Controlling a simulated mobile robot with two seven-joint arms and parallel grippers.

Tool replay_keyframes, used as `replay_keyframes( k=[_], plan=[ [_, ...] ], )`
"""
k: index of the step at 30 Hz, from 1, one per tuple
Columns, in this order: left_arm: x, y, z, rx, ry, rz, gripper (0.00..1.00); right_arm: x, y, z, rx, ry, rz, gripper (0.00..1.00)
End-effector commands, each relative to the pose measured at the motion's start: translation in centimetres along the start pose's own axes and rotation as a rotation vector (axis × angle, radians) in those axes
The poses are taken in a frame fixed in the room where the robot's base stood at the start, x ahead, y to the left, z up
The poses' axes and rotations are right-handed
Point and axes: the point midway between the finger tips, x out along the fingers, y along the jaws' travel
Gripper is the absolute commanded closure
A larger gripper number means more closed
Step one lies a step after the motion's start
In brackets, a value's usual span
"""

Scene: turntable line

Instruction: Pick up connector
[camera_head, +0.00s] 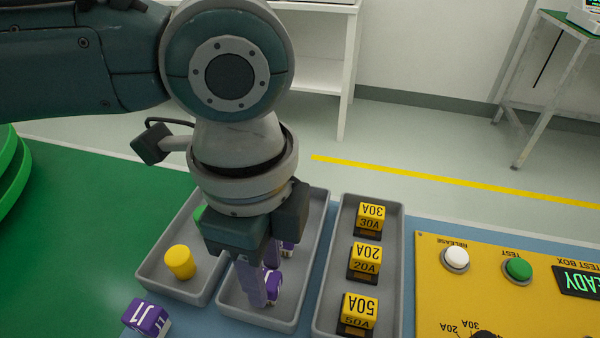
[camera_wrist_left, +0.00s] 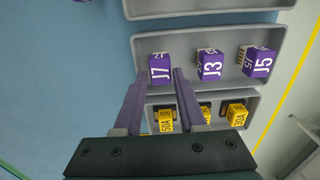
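Purple connectors lie in the grey middle tray (camera_head: 228,298). In the left wrist view they read J7 (camera_wrist_left: 159,68), J3 (camera_wrist_left: 209,66) and J5 (camera_wrist_left: 257,62). My left gripper (camera_head: 262,296) points down into this tray, its fingers apart and nothing clearly held. In the left wrist view the fingertips of the left gripper (camera_wrist_left: 159,76) stand on either side of J7; contact cannot be told. In the head view the arm and fingers partly hide the connectors. Another purple connector, J1 (camera_head: 147,316), lies outside the trays at the front left. My right gripper is not in view.
A grey tray (camera_head: 325,300) on the right holds yellow fuses marked 30A (camera_head: 370,219), 20A (camera_head: 364,262) and 50A (camera_head: 359,312). A yellow test box (camera_head: 440,290) stands at the right.

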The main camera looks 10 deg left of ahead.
Motion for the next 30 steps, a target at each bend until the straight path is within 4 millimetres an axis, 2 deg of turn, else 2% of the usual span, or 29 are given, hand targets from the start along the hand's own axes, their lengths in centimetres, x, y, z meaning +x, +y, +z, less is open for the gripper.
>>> replay_keyframes(
  k=[1,4,13,23,30],
  plan=[
    [1.1,0.1,0.1,-0.001,-0.001,0.002,0.6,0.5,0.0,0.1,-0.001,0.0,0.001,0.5],
    [2.3,0.0,0.1,-0.001,-0.001,0.0,0.6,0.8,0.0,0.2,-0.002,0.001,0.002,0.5],
    [2.6,0.0,0.0,0.0,0.001,-0.001,0.61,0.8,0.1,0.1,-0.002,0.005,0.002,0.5],
    [2.6,0.0,0.0,0.0,0.001,-0.001,0.98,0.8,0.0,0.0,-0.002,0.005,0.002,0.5],
    [2.5,0.0,0.0,0.0,0.001,-0.001,1.0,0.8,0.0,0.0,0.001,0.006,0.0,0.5]
  ],
)
